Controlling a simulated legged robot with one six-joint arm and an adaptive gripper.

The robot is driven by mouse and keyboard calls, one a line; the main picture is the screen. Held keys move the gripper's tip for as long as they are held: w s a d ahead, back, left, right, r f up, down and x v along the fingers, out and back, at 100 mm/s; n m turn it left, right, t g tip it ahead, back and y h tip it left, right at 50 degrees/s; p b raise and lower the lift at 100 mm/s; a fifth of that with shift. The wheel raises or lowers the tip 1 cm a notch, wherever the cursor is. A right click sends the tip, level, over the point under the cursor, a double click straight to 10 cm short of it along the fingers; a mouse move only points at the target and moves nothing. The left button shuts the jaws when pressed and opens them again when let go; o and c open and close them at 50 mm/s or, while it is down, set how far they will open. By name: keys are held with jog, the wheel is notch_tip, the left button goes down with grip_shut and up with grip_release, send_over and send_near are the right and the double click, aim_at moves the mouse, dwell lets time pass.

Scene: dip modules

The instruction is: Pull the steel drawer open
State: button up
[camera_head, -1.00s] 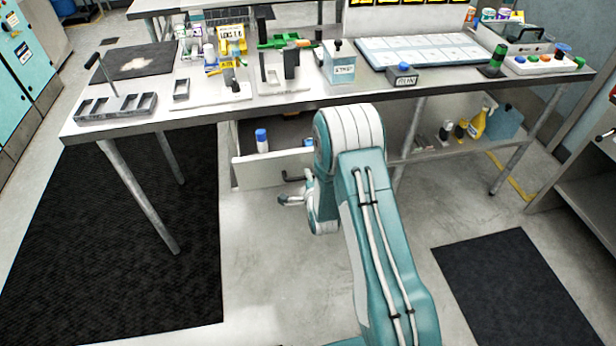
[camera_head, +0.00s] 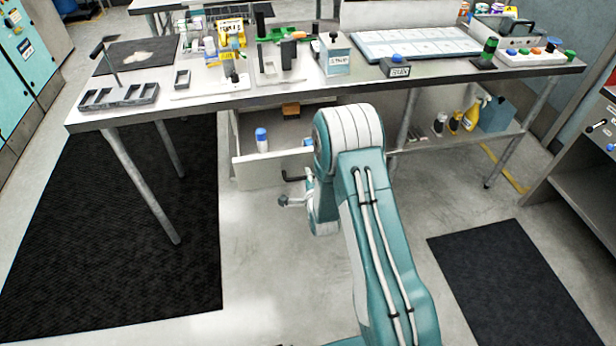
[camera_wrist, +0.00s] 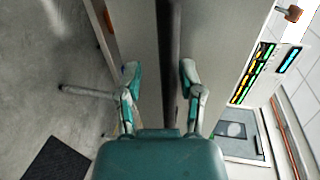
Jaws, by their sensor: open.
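The steel drawer (camera_head: 262,172) under the workbench stands partly open, with a pale front panel and a dark handle (camera_head: 292,179). Inside it are a blue-capped white bottle (camera_head: 262,142) and an orange-brown item (camera_head: 290,110). My gripper (camera_head: 288,201) is just in front of the drawer at the handle, partly hidden by my arm. In the wrist view, my gripper (camera_wrist: 159,73) is open, with one finger on each side of the long dark handle bar (camera_wrist: 168,50). The fingertips show gaps to the bar; I cannot tell whether anything touches.
The workbench (camera_head: 225,98) above carries trays, fixtures and a button panel. Its leg (camera_head: 140,185) stands left of the drawer. A lower shelf (camera_head: 425,143) with bottles is at right. Grey floor between two black mats (camera_head: 120,250) is clear in front of the drawer.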

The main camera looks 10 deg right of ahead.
jog(key=shift+w+r, duration=0.1)
jog(key=shift+r, duration=0.15)
jog(key=v, duration=1.2)
jog(key=shift+f, duration=0.2)
jog(key=shift+r, duration=0.1)
notch_tip(320, 180, up, 18)
jog(key=s+n+g, duration=0.2)
jog(key=n+g, duration=0.3)
jog(key=n, duration=0.4)
jog(key=s+r+n+g, duration=0.2)
jog(key=s+r+n, duration=0.2)
jog(key=s, duration=0.7)
jog(key=s+r+n+g, duration=0.2)
jog(key=s+r+n, duration=0.3)
jog(key=s, duration=0.7)
notch_tip(320, 180, up, 2)
jog(key=shift+d+r+g, duration=0.15)
jog(key=shift+d+g, duration=0.2)
jog(key=shift+g, duration=0.05)
